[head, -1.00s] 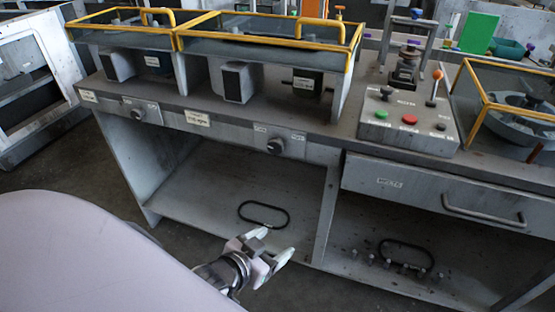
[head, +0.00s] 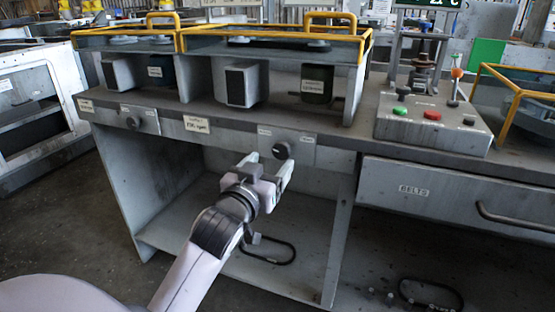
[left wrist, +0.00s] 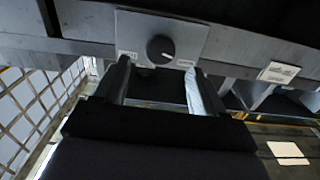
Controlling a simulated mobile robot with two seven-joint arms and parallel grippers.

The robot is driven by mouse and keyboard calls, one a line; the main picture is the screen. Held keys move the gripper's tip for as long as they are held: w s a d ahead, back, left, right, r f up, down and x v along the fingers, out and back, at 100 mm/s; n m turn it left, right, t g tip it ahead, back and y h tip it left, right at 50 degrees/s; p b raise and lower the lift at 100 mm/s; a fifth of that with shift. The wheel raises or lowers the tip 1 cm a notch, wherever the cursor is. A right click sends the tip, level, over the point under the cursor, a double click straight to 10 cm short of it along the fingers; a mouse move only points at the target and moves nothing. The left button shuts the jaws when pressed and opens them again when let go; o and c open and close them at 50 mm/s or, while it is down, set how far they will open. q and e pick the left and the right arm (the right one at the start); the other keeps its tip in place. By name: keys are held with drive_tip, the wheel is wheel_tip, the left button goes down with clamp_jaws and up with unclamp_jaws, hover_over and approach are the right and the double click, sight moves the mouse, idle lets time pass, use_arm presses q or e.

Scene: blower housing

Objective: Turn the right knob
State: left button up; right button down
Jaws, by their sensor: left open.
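The right knob (head: 281,150) is a dark round knob on a light grey plate (head: 301,150) on the bench's front rail. It also shows in the left wrist view (left wrist: 160,48), beyond and between my fingertips. My left gripper (head: 268,168) is open, just below and in front of the knob, with its fingers pointing at the rail. In the left wrist view the two fingers (left wrist: 158,80) are spread apart with nothing between them, and the knob looks clear of them. A second, left knob (head: 133,122) sits farther left on the rail. My right gripper is not in view.
Yellow-railed guards (head: 270,33) stand on the bench top. A control box (head: 435,125) with green and red buttons stands to the right. A drawer labelled BELTS (head: 440,190) is below it.

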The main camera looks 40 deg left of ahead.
sight(280, 152)
use_arm(q)
drive_tip(key=x, duration=0.3)
drive_tip(key=shift+w, duration=0.25)
drive_tip(key=shift+b+x, duration=0.35)
drive_tip(key=shift+x, duration=0.4)
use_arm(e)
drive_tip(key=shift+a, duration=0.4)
